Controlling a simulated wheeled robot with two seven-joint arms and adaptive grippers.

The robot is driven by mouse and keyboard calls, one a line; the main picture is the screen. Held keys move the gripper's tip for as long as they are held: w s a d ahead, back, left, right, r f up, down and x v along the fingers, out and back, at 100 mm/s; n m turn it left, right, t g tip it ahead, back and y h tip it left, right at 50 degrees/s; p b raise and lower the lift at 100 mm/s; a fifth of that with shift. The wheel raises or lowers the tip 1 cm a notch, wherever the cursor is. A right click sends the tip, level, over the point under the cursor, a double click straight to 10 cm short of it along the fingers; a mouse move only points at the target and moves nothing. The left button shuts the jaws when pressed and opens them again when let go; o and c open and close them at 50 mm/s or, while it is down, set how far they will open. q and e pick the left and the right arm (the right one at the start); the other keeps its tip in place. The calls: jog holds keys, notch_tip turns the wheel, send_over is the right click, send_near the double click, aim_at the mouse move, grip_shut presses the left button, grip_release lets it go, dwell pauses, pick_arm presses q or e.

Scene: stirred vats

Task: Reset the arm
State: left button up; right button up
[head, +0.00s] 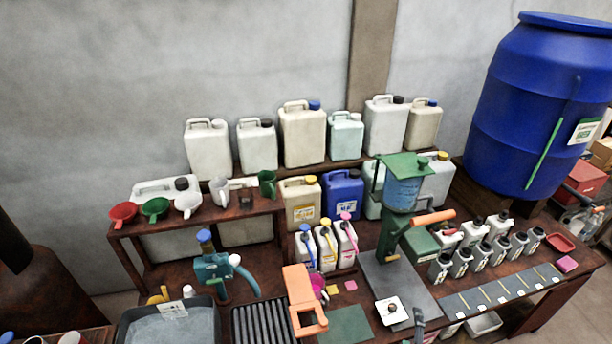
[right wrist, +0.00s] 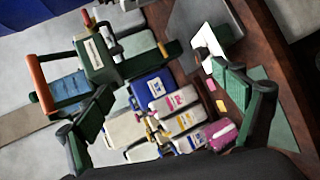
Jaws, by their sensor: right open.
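My right gripper (right wrist: 168,125) shows in the right wrist view with its two dark fingers wide apart and nothing held between them. My left gripper is in neither view.
An orange piece (head: 303,292) rises at bottom centre. A blue-green pump (head: 212,268), a grey basin (head: 130,325), several sample bottles (head: 480,230) and a blue barrel (head: 520,110) stand around.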

jog(key=s+d+f+m+g, duration=0.3)
jog(key=s+m, duration=0.1)
jog(key=s, duration=0.2)
jog(key=s+d+f+m+g, duration=0.3)
jog(key=s+f+m, duration=0.1)
jog(key=s+m, duration=0.15)
jog(key=s+a+f+m+g+y, duration=0.1)
jog(key=s+f+m+g, duration=0.1)
jog(key=s, duration=0.4)
jog(key=s+a+f+m+g+y, duration=0.1)
jog(key=s+a+m+g+y, duration=0.15)
jog(key=s, duration=0.45)
notch_tip(320, 180, down, 32)
jog(key=s, duration=0.2)
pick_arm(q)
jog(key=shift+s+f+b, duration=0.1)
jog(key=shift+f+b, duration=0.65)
pick_arm(e)
jog(key=s+f+n+g, duration=0.1)
jog(key=s+f+g, duration=0.1)
jog(key=s+f, duration=1.5)
jog(key=shift+s+a, duration=0.3)
jog(key=shift+s, duration=0.7)
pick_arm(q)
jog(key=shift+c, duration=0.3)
